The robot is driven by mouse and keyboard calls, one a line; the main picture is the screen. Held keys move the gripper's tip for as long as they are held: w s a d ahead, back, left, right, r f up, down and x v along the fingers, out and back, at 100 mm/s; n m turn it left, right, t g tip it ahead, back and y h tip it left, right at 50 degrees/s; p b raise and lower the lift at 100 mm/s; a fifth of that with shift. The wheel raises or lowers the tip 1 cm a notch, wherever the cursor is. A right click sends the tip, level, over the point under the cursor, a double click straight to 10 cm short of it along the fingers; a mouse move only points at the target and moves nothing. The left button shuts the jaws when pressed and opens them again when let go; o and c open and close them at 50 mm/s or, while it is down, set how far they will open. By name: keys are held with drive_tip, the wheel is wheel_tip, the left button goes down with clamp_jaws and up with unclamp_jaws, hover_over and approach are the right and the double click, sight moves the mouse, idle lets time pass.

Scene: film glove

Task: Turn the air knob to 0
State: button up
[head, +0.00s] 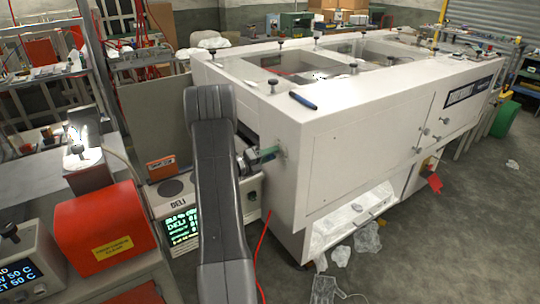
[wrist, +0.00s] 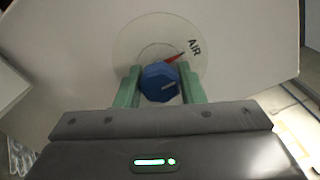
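The air knob (wrist: 159,84) is a blue, many-sided knob with a pale line on its face, at the middle of the wrist view. It sits on a round, pale dial on a white panel. A red mark on the dial lies just above the knob, near the word AIR at the upper right. No 0 is readable. My gripper (wrist: 160,88) has its green fingers on both sides of the knob, with no clear gap, and looks shut on it. In the head view my gripper (head: 266,154) is at the white machine's left end, and the knob is mostly hidden.
The white machine (head: 350,150) fills the right of the head view; a blue pen-like object (head: 303,101) lies on its top. A DELI display unit (head: 181,222) and a red box (head: 100,225) stand close at left. A red cable (head: 261,245) hangs below my gripper.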

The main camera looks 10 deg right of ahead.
drive_tip(key=o, duration=0.3)
drive_tip(key=shift+a, duration=0.15)
drive_tip(key=b+v, duration=0.3)
drive_tip(key=v, duration=1)
drive_tip(key=shift+s+a, duration=0.1)
drive_tip(key=shift+a, duration=0.2)
drive_tip(key=p+x, duration=0.3)
drive_tip(key=x, duration=1.1)
